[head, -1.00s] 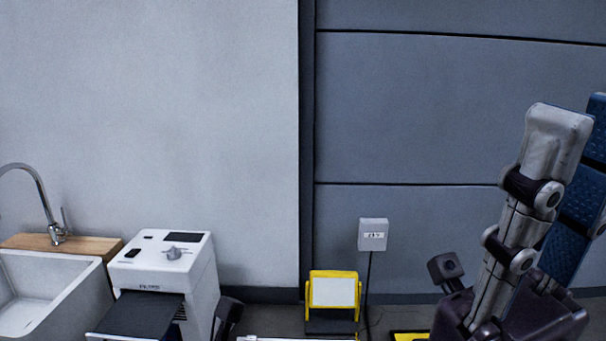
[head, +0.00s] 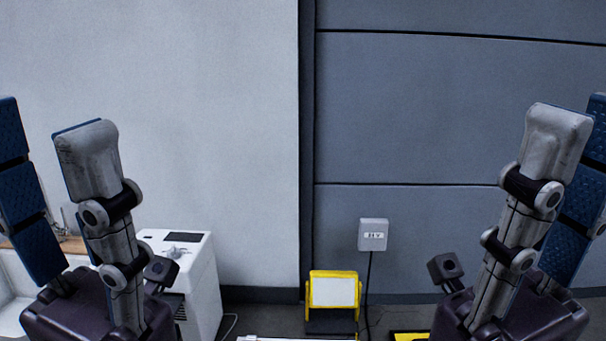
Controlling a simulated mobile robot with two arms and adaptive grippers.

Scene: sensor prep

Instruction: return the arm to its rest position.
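My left gripper (head: 48,132) is raised at the left edge of the head view, fingers pointing up. Its grey finger and the blue-padded finger stand apart with wall showing between them, so it is open and empty. My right gripper (head: 582,118) is raised the same way at the right edge, partly cut off by the frame. The blue inner pad of its far finger shows behind the grey finger, and nothing is between them.
A white machine (head: 203,275) stands behind my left gripper, which partly hides it and the sink (head: 12,305). A yellow-framed stand (head: 334,290) and a wall socket box (head: 373,234) with a cable are between the grippers. The space above is clear.

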